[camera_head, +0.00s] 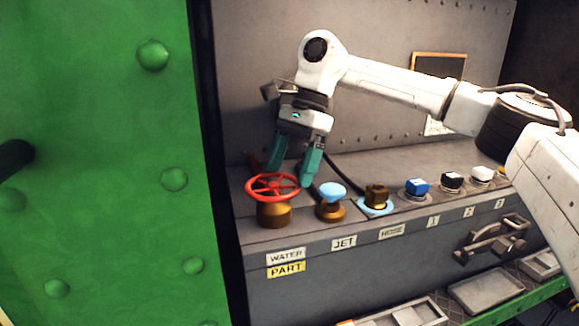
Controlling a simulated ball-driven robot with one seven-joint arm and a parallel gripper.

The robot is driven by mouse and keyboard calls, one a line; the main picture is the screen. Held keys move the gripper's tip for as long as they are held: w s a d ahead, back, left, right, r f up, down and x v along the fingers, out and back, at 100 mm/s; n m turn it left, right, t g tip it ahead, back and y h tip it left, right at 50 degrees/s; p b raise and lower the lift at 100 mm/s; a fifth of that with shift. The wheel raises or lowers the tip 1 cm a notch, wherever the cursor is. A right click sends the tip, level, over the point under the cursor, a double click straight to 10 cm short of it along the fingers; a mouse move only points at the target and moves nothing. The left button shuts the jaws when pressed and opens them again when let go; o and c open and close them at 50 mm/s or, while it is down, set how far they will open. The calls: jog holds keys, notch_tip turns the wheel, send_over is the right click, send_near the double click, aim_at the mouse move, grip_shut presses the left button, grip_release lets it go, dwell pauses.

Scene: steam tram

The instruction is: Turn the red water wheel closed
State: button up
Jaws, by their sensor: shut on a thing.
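The red water wheel (273,187) is a spoked handwheel on a brass base (274,214), at the left end of the grey console. The labels "WATER" (286,257) and "PART" (286,269) are on the console front below it. My gripper (292,172) points down from above, with its teal fingers at the back and right side of the wheel. It is shut on the wheel's rim. The fingertips are partly hidden behind the rim, so the exact contact is hard to see.
A light blue knob (332,193) stands close to the right of the wheel, by the "JET" label. Further right are a brown knob (376,196), a blue knob (416,187) and black and white ones. A green riveted panel (100,150) fills the left side.

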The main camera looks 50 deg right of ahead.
aim_at(294, 189)
jog(key=m+b, duration=0.1)
jog(key=s+f+m, duration=0.1)
jog(key=shift+s+a+m+t+b, duration=0.1)
jog(key=shift+a+m+t+b, duration=0.1)
jog(key=shift+m+t+b, duration=0.15)
jog(key=m+b, duration=0.1)
jog(key=s+m+t+h+b, duration=0.1)
jog(key=m, duration=0.1)
jog(key=shift+s+a+f+m+b, duration=0.1)
jog(key=shift+a+m+b, duration=0.15)
jog(key=shift+a+b, duration=0.15)
jog(key=m+b, duration=0.1)
jog(key=m, duration=0.1)
jog(key=s+a+m+t+h+b, duration=0.1)
jog(key=m+b, duration=0.1)
jog(key=shift+a+h, duration=0.1)
jog(key=shift+h, duration=0.2)
jog(key=shift+s+a+r+m+t+h+b, duration=0.15)
jog(key=shift+a+m+t+h+b, duration=0.15)
jog(key=shift+m+b, duration=0.55)
jog(key=shift+s+a+r+m+t+h+b, duration=0.15)
jog(key=shift+a+m+h+b, duration=0.3)
jog(key=shift+m, duration=0.7)
jog(key=o, duration=1)
jog(key=shift+w, duration=0.15)
jog(key=shift+c, duration=0.2)
jog(key=shift+r, duration=0.15)
